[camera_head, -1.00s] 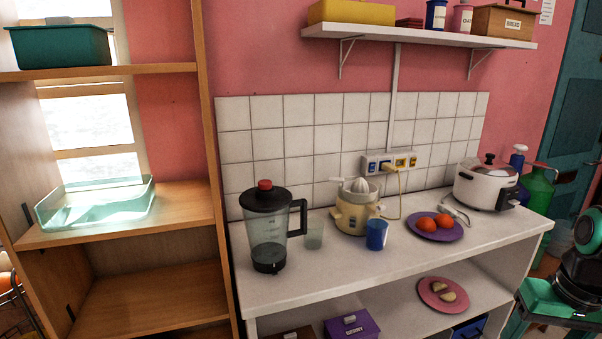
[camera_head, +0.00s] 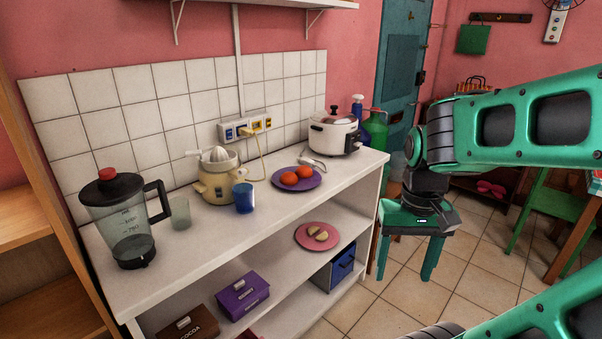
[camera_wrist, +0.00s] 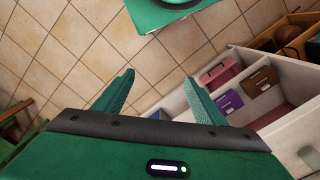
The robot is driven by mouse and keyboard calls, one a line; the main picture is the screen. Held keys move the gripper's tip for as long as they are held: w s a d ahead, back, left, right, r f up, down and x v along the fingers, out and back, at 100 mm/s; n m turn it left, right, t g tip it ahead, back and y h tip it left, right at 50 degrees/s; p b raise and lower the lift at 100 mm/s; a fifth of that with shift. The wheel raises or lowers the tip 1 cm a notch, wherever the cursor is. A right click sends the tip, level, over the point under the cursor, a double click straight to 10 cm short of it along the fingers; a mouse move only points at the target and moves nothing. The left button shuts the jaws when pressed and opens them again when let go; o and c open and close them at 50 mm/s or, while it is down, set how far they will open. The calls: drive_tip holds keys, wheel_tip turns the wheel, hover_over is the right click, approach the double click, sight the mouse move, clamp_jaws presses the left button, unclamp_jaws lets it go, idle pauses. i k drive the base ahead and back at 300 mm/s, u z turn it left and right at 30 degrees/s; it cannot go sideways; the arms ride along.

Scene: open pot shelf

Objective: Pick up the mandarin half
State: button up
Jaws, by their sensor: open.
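Two round orange fruits, mandarin pieces by their look (camera_head: 297,176), lie on a purple plate (camera_head: 283,186) on the white counter; I cannot tell whether they are whole or halved. Two pale cut pieces (camera_head: 318,233) lie on a pink plate (camera_head: 304,242) on the shelf below. My gripper (camera_head: 407,266) is open and empty, pointing down over the floor to the right of the counter unit, apart from both plates. Its spread fingers also show in the wrist view (camera_wrist: 159,82), with tiled floor between them.
On the counter (camera_head: 232,232) stand a blender (camera_head: 122,220), a clear cup (camera_head: 180,213), a juicer (camera_head: 217,182), a blue cup (camera_head: 243,198) and a white cooker (camera_head: 333,135). Below are a purple box (camera_head: 243,294) and a blue bin (camera_head: 338,270).

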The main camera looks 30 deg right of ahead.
sight(304, 171)
drive_tip(key=k, duration=0.5)
drive_tip(key=z, duration=0.95)
drive_tip(key=i, duration=1.95)
drive_tip(key=u, duration=0.4)
